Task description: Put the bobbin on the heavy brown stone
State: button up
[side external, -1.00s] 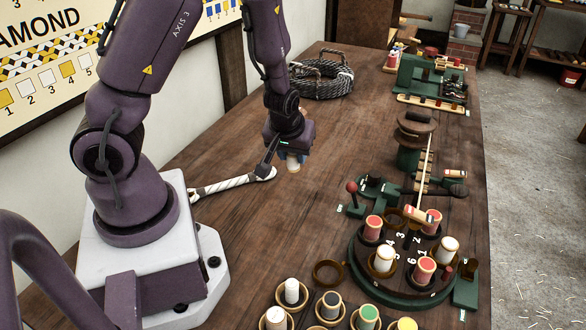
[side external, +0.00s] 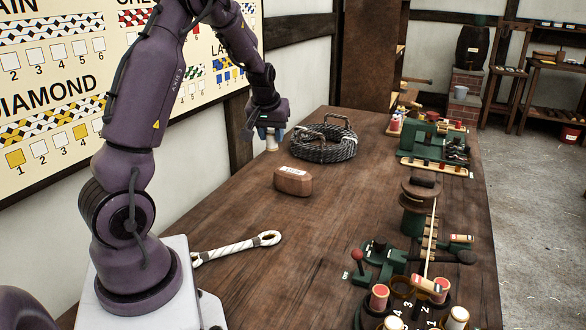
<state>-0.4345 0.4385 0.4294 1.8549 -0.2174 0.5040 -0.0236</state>
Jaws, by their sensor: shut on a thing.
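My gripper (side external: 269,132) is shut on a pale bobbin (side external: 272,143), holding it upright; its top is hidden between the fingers. The heavy brown stone (side external: 292,181), a rounded block with a light label on top, rests on the wooden table (side external: 225,215). In the picture the bobbin is above and to the left of the stone, apart from it. I cannot tell its exact height.
Green machines (side external: 435,140) and a carousel of bobbins (side external: 400,305) line the right edge. The table around the stone is mostly clear.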

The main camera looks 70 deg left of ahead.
jog(key=w+a+f, duration=0.9)
jog(key=shift+a+f, duration=0.15)
jog(key=shift+f, duration=0.1)
jog(key=shift+w+a+f, duration=0.1)
jog(key=shift+a+f, duration=0.05)
jog(key=shift+f, duration=1.6)
jog(key=shift+f, duration=0.15)
jog(key=o, duration=0.9)
